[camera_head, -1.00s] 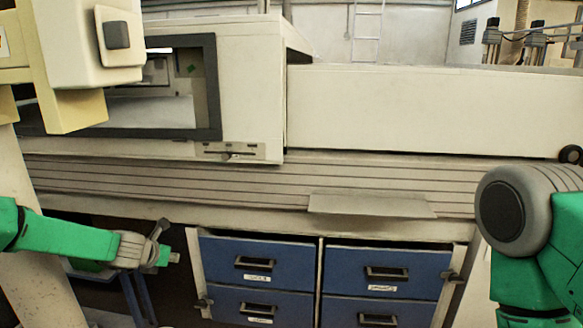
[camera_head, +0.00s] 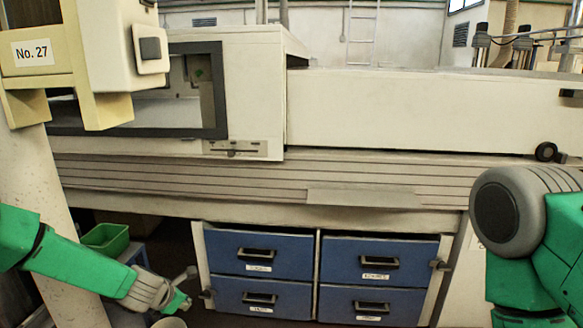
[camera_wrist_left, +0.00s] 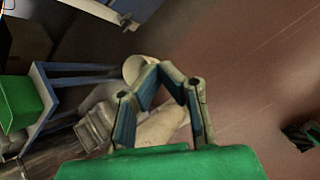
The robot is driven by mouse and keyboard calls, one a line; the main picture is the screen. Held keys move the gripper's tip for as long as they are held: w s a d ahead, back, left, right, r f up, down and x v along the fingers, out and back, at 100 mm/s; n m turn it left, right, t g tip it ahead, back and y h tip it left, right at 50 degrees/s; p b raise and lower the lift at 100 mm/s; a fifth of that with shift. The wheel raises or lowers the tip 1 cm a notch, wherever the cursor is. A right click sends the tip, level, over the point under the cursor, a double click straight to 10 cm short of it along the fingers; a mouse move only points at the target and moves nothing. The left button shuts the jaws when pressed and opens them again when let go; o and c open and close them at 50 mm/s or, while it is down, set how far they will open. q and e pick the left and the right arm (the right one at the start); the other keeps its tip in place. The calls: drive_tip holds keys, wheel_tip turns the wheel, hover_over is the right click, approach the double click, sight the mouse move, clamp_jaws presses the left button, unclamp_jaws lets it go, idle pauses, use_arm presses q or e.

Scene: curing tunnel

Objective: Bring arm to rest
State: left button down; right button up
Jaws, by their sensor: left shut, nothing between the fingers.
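My left gripper (camera_head: 186,290) hangs low at the lower left in the head view, at the end of a green arm. It is in front of the dark space left of the blue drawers (camera_head: 258,253) and appears apart from them. In the left wrist view the fingers (camera_wrist_left: 158,68) meet at their tips with nothing between them. My right arm (camera_head: 520,240) shows at the right edge of the head view. Its gripper is out of the picture.
A green bin (camera_head: 106,238) stands on a blue stand behind my left arm. A pale round container (camera_head: 170,322) is just below the left gripper. A cream post with a "No. 27" sign (camera_head: 32,52) rises at left. The long machine (camera_head: 400,110) spans the back.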

use_arm(q)
drive_tip(key=s+d+f+m+g+p, duration=0.1)
drive_tip(key=s+d+f+m+g, duration=0.15)
drive_tip(key=s+m, duration=0.75)
drive_tip(key=s+d+f+m+g+p, duration=0.1)
drive_tip(key=s+d+f+m+p, duration=0.3)
drive_tip(key=s, duration=1)
drive_tip(key=s+a+r+m+g, duration=0.1)
drive_tip(key=s+a+r+m, duration=0.2)
drive_tip(key=s+m, duration=0.4)
drive_tip(key=s+a+r+m+g+y, duration=0.1)
drive_tip(key=s+a+r+m+g, duration=0.1)
drive_tip(key=s+m, duration=0.6)
drive_tip(key=s+a+r, duration=0.1)
drive_tip(key=s, duration=0.5)
drive_tip(key=shift+s+r, duration=0.15)
drive_tip(key=shift+s, duration=0.15)
